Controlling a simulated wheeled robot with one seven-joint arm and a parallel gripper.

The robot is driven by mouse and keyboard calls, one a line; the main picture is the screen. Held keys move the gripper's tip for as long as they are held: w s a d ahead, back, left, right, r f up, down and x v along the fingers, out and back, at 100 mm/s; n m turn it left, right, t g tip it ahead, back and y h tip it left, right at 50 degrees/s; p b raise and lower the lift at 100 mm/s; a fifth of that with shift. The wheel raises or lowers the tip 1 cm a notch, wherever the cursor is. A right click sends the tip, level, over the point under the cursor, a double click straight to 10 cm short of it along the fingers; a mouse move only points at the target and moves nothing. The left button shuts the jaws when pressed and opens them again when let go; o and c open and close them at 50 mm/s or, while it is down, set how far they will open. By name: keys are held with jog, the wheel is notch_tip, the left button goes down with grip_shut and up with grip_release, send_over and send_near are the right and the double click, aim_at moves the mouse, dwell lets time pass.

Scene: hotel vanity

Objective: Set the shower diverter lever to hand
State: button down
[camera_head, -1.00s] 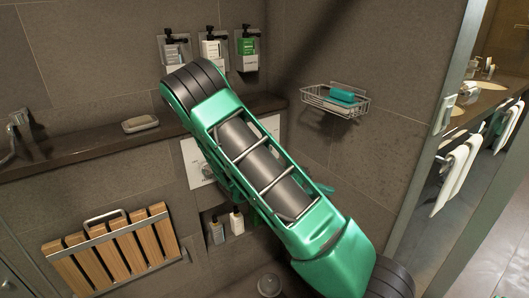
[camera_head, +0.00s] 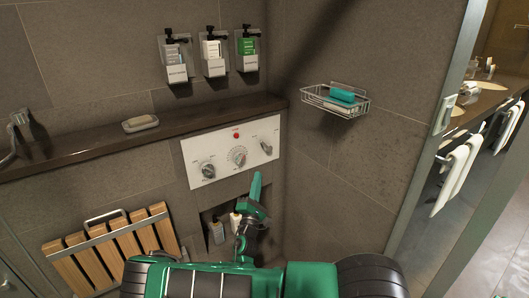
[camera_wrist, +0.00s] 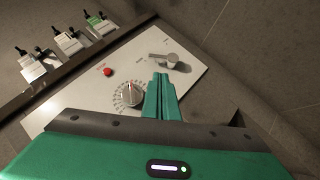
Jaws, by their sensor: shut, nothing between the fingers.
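A white control panel (camera_head: 222,155) is on the shower wall. At its right end is a metal lever (camera_head: 265,146), which looks like the diverter lever; its labels are too small to read. In the wrist view the lever (camera_wrist: 168,60) has its handle pointing left from a round hub. My gripper (camera_head: 257,178) is shut and empty, below the panel's right end in the head view. In the wrist view the green fingertips (camera_wrist: 161,77) are together just below the lever, with no clear contact. A graduated dial (camera_head: 238,156) is at the panel's middle.
A red button (camera_head: 236,135) and a left knob (camera_head: 207,169) are on the panel. A dark ledge (camera_head: 85,151) runs above it, with dispensers (camera_head: 213,55) higher up. A niche with bottles (camera_head: 216,232) is below. A wire soap basket (camera_head: 335,101) hangs on the right wall.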

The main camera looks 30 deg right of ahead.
aim_at(265, 145)
jog(key=shift+w+a+f+n+t+y, duration=0.25)
jog(key=shift+a+n+t+y, duration=0.15)
jog(key=shift+a+n+y, duration=0.1)
jog(key=shift+w+a+f+n+t+y, duration=0.15)
jog(key=shift+a+f+n+t+y, duration=0.05)
jog(key=shift+a+n+t+y, duration=0.25)
jog(key=shift+s+d+r+x, duration=0.25)
jog(key=shift+s+d+x, duration=0.1)
jog(key=shift+x, duration=1.8)
jog(key=shift+s+d+r+x, duration=0.25)
jog(key=shift+s+x, duration=0.1)
jog(key=shift+x, duration=1.75)
jog(key=shift+s+d+r+x, duration=0.2)
jog(key=shift+s+d+x, duration=0.15)
jog(key=shift+x, duration=1.8)
jog(key=shift+a, duration=0.1)
